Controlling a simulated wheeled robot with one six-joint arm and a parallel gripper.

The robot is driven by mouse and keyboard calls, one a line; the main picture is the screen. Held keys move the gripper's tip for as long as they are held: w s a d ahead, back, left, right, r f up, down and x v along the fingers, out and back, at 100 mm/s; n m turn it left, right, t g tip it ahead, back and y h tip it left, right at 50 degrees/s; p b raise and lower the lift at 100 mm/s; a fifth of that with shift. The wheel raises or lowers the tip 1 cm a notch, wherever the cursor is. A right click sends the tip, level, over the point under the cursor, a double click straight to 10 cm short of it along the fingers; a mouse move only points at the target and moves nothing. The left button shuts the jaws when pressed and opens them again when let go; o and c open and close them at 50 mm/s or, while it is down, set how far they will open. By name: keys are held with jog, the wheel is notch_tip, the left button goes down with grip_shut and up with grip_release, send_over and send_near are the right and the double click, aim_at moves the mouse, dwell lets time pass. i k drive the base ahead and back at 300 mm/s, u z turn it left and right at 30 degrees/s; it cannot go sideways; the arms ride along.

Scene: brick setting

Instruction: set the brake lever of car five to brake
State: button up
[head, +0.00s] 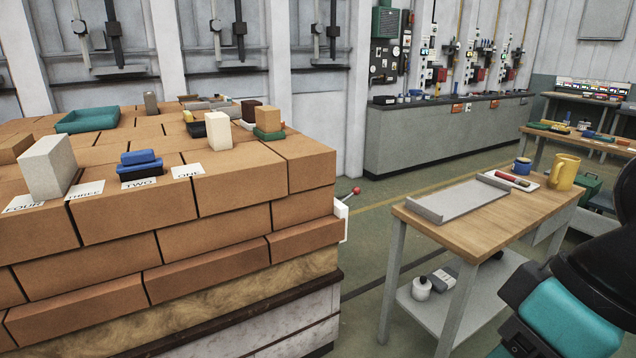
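A lever with a red ball knob (356,190) sticks out past the right end of the large stack of orange bricks (230,190), beside a white plate (341,218). Its thin rod slopes up to the right. Most of its mount is hidden behind the stack, and I cannot read any brake marking or car number there. Part of my arm, black and teal, shows at the lower right, well apart from the lever. My gripper is not in view.
Label cards ONE (187,171), TWO, THREE and FOUR lie on the stack with loose blocks and a green tray (88,120). A wooden-topped table (470,218) with a grey tray (458,199) and yellow mug (564,172) stands right. Floor shows between stack and table.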

aim_at(356, 191)
jog(key=u, duration=0.35)
jog(key=i, duration=2.25)
jog(key=u, duration=0.05)
